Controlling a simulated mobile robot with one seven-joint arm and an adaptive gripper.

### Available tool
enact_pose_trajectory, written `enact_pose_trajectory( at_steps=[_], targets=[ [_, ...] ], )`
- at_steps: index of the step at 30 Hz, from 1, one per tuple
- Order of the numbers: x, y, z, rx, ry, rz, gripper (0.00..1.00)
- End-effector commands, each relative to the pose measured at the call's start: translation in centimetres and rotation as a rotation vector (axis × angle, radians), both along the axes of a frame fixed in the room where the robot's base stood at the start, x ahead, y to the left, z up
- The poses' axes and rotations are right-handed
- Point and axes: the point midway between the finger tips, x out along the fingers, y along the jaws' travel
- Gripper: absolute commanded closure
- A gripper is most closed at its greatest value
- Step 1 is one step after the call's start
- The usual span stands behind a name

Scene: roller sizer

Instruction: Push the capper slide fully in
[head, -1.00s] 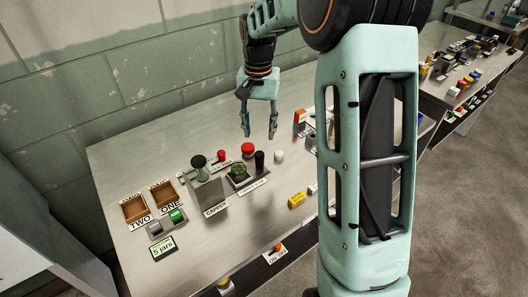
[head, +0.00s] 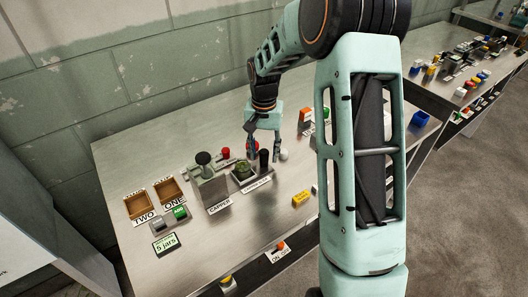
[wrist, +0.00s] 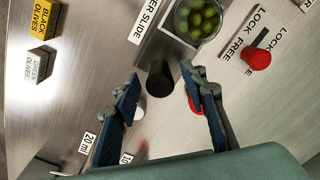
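The capper (head: 209,187) is a grey block with a black knob on top. Its slide, labelled CAPPER SLIDE in the wrist view (wrist: 146,22), carries a glass jar of green olives (wrist: 198,19), also in the head view (head: 243,172). A black upright handle (wrist: 159,80) stands at the slide's end; the head view shows it right of the jar (head: 263,162). My gripper (head: 263,150) is open, its fingertips to either side of the handle in both views. No contact is visible, and the height gap is unclear. In the wrist view the gripper (wrist: 160,75) is empty.
A red-knobbed lever (wrist: 257,59) sits by a LOCK FREE label. A red button (wrist: 195,108) is partly behind one finger. The BLACK OLIVES box (wrist: 38,20) and GREEN OLIVES box (wrist: 41,62) stand apart, with bare metal table between.

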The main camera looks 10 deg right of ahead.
Motion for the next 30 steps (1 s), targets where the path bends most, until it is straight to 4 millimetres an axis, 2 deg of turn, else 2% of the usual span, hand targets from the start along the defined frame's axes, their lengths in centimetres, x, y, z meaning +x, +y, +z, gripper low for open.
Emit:
enact_pose_trajectory(
  at_steps=[2,10,20,23,30],
  targets=[
    [0.0,0.0,0.0,0.000,0.000,0.000,0.70],
    [0.0,0.0,0.0,0.000,0.000,0.000,1.00],
    [-0.1,0.4,0.1,0.000,-0.001,0.002,1.00],
    [-0.6,1.9,0.0,0.000,-0.002,0.005,1.00],
    [-2.9,7.4,0.0,0.000,-0.002,0.007,1.00]
  ],
)
